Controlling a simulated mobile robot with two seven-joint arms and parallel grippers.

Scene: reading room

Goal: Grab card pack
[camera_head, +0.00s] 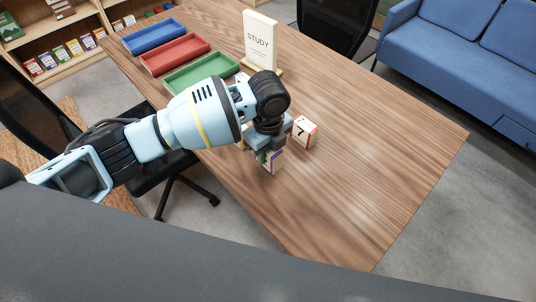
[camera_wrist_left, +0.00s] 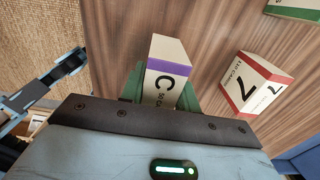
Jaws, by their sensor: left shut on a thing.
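A cream card pack with a purple band and a letter C (camera_head: 278,160) stands on or just above the wooden table, partly hidden by my gripper in the head view. The wrist view shows its top and lettered face (camera_wrist_left: 167,72). My left gripper (camera_head: 266,154) is shut on this pack, with its greenish fingers on either side of it.
Blue (camera_head: 153,36), red (camera_head: 174,54) and green (camera_head: 203,73) trays line the table's far left. A STUDY sign (camera_head: 261,38) stands behind my arm. The table's right side (camera_head: 390,135) is clear. A chair (camera_head: 180,170) is at the left edge.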

